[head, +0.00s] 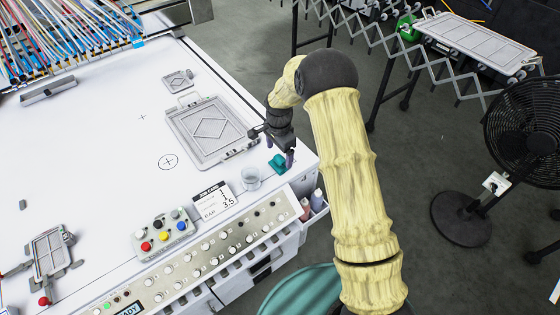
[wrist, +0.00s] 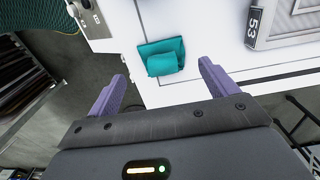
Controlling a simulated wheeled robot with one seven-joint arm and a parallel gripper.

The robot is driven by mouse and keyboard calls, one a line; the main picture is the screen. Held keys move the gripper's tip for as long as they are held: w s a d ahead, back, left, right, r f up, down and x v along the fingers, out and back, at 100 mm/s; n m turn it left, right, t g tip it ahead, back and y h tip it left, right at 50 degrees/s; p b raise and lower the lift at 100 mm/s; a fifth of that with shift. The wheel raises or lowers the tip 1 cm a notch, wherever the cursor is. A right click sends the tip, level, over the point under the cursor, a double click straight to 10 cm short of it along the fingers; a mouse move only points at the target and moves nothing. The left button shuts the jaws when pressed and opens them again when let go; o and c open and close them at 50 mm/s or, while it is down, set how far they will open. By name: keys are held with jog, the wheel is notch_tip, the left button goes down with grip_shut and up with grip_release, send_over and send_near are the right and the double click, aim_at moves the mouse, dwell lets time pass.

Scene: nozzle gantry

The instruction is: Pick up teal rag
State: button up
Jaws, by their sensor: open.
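The teal rag (head: 278,163) lies folded on the white table near its right front corner. In the wrist view the teal rag (wrist: 163,57) rests flat on the white surface, with a raised fold on top. My gripper (head: 279,152) hangs over that corner, right by the rag. In the wrist view my gripper (wrist: 162,85) is open, its two purple fingers spread wide and empty. The rag shows between and beyond the fingertips, not held. Whether the fingertips touch the table cannot be told.
A grey tray frame (head: 208,131) lies just left of the rag. A clear cup (head: 250,179) and a small white card (head: 214,198) stand near the front edge. Bottles (head: 316,200) sit in a side holder below the corner. A black fan (head: 522,130) stands on the floor at right.

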aim_at(279, 158)
jog(key=shift+w+a+f+p, duration=0.1)
jog(key=shift+f+p, duration=0.5)
jog(key=shift+f, duration=0.7)
jog(key=shift+w+f+p, duration=0.1)
jog(key=shift+f+p, duration=0.45)
jog(key=shift+f, duration=0.75)
jog(key=c, duration=1.1)
